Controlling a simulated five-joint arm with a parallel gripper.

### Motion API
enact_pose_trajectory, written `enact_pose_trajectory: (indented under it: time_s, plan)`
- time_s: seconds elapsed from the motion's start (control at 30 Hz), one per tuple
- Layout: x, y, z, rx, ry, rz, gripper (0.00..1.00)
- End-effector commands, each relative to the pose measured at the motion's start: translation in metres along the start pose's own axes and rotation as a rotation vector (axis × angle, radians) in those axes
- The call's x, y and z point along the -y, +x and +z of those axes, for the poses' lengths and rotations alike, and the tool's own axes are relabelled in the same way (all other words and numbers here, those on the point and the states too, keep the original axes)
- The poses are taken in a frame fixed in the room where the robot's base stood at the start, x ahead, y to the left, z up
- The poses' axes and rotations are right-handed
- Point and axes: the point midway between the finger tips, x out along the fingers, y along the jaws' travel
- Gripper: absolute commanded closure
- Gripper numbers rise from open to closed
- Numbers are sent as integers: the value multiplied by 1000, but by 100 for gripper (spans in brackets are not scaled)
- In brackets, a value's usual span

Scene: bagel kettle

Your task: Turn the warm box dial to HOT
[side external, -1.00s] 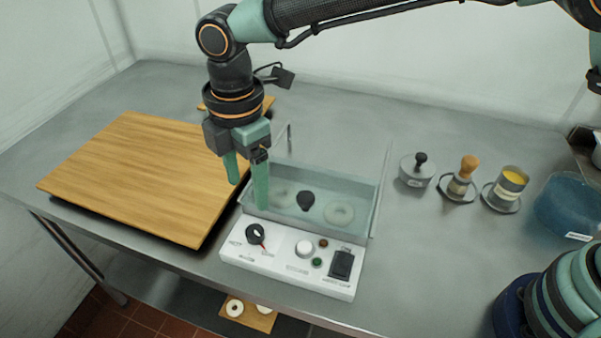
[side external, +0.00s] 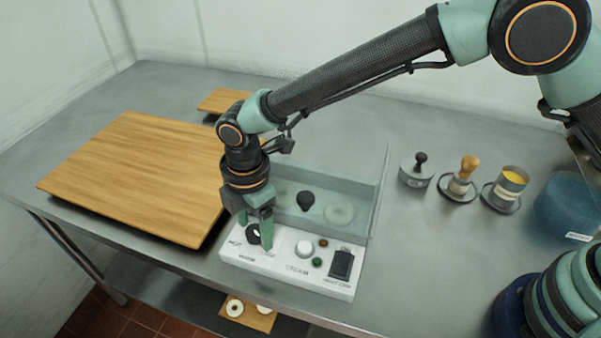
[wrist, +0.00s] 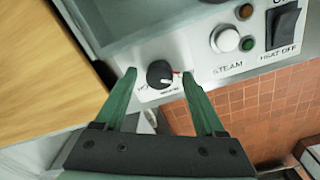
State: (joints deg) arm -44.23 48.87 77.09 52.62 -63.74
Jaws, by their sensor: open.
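The warm box dial (wrist: 159,73) is a round black knob on the left of the white control panel (wrist: 203,76). In the wrist view its red pointer mark faces right, away from the HOT lettering at its left. In the side view the dial (side external: 252,233) is partly hidden by my gripper (side external: 254,236). My gripper (wrist: 159,78) is open, its two green fingers on either side of the dial. I cannot tell whether either finger touches it.
The panel also has a white STEAM button (side external: 305,247), small lights and a black HEAT switch (side external: 341,264). The clear-walled box (side external: 345,190) stands behind it. A wooden board (side external: 140,175) lies left. Several small containers stand right.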

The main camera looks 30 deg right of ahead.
Motion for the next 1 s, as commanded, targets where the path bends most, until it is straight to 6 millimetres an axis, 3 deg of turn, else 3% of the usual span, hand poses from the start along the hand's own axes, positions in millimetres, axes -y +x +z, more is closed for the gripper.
enact_pose_trajectory:
  time_s: [0.07, 0.1, 0.27, 0.3, 0.67, 1.0]
  plan:
    - [0, 0, 0, 0, 0, 0, 28]
    - [0, 0, 0, 0, 0, 0, 36]
    - [0, 0, 0, 0, 0, 0, 97]
    - [0, 0, 0, 0, 0, 0, 100]
    - [0, -1, 0, 1, 54, -2, 100]
    - [0, -1, -1, 4, 297, -6, 100]
